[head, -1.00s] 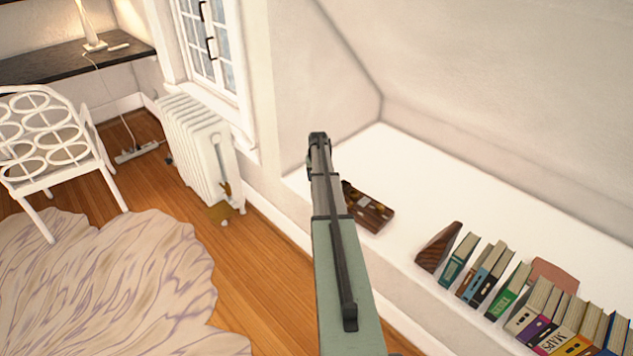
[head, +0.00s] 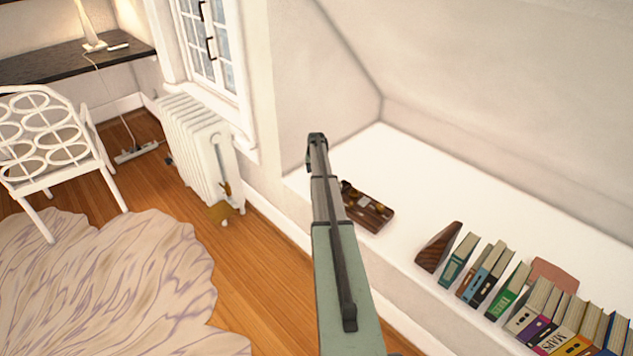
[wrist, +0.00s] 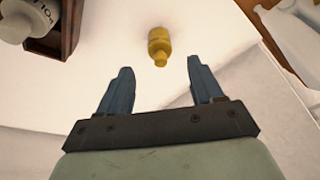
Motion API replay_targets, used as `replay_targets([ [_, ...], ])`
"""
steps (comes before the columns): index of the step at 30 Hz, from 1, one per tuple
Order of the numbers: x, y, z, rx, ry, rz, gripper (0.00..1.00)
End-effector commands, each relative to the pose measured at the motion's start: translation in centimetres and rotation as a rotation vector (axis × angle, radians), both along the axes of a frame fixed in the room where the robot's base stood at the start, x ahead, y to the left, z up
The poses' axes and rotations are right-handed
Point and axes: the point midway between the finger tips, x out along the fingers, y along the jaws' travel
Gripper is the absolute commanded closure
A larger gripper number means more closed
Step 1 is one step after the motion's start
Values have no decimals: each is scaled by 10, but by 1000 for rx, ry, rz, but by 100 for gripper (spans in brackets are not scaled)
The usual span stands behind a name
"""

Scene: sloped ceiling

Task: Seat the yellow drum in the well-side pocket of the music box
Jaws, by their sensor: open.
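The yellow drum (wrist: 159,45) stands out on the white ledge in the wrist view, ahead of my gripper (wrist: 159,68) and roughly centred between its two blue-grey fingers. The fingers are apart with nothing between them, and a gap shows between their tips and the drum. I cannot make out the drum in the head view. A dark brown wooden box (head: 368,207), apparently the music box, lies on the ledge just right of my arm, which partly covers it. Its pockets are too small to tell apart. The head view does not show my fingers clearly.
A brown wooden holder (wrist: 71,28) with a grey cylinder marked with a number is at the wrist view's upper left. In the head view, a wooden bookend (head: 438,247) and a row of books (head: 520,290) stand along the ledge. A white radiator (head: 197,145) stands left.

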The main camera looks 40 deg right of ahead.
Motion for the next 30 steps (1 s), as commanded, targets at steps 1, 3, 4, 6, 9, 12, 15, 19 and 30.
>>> replay_targets([
  [1, 2, -2, -6, 0, 0, 0, 34],
  [3, 3, -3, -11, 0, 0, 0, 34],
  [4, 3, -3, -12, 0, 0, 0, 34],
  [6, 3, -3, -14, 0, 0, 0, 34],
  [9, 4, -5, -20, 0, 0, 0, 34],
  [12, 7, -7, -31, 1, 1, 0, 34],
  [15, 11, -11, -43, 0, 0, 0, 34],
  [19, 13, -13, -58, 1, 1, 0, 34],
  [30, 13, -13, -63, 0, 0, 0, 42],
])
